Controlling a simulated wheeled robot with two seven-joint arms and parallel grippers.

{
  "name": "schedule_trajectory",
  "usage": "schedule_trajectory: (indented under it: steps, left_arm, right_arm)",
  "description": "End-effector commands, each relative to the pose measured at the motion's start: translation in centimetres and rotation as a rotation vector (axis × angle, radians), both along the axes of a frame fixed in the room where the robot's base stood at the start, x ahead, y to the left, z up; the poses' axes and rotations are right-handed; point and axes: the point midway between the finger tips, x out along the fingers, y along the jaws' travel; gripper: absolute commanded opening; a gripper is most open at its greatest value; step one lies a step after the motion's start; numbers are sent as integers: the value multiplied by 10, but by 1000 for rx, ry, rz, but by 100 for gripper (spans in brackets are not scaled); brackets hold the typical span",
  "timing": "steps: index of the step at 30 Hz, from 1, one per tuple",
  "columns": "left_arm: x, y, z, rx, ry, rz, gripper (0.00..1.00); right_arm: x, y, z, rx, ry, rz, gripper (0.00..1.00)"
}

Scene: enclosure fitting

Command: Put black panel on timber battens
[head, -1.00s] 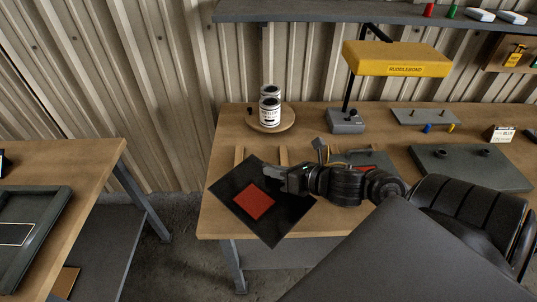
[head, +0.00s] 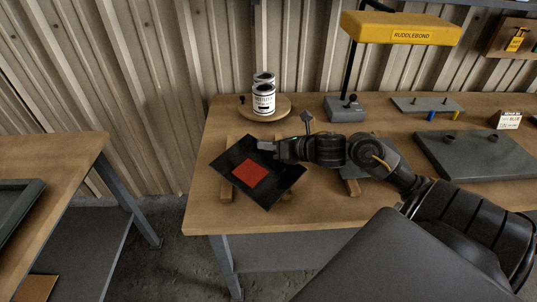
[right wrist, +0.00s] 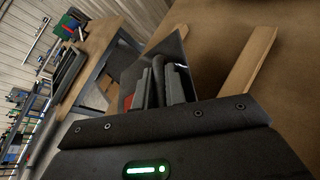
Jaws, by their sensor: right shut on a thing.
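The black panel (head: 231,195), a thin dark square with a red square (head: 250,173) on its upper face, is over the left part of the workbench. My right gripper (head: 268,147) is shut on its upper right edge. In the right wrist view a batten (right wrist: 250,62) lies on the bench beside the gripper, and the panel (right wrist: 182,48) shows partly behind the fingers. I cannot tell whether the panel touches the battens. My left gripper is out of view.
Two cans (head: 263,97) stand on a round wooden board (head: 283,110) behind the panel. A yellow lamp (head: 400,28) overhangs the bench on its grey base (head: 344,109). Grey plates lie to the right. A second table (head: 50,160) stands left, across a floor gap.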

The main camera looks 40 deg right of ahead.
Motion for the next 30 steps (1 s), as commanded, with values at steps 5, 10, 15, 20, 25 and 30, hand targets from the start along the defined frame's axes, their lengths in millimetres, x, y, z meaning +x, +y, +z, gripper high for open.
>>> schedule_trajectory:
  steps: [5, 10, 15, 20, 25, 30]
  left_arm:
    - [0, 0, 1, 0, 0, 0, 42]
    - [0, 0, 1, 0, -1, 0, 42]
    - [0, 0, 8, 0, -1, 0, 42]
    - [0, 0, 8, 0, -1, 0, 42]
    - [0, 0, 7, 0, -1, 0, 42]
    - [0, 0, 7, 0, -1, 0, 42]
  right_arm:
    - [4, -3, -2, 1, -6, -1, 0]
    - [9, -6, -12, 6, -4, -3, 0]
    - [7, -6, -33, 6, -4, -3, 0]
    - [7, -6, -40, 1, -4, -1, 0]
    - [7, -5, -43, -2, 1, 1, 16]
    - [7, -6, -42, -2, 0, 1, 34]
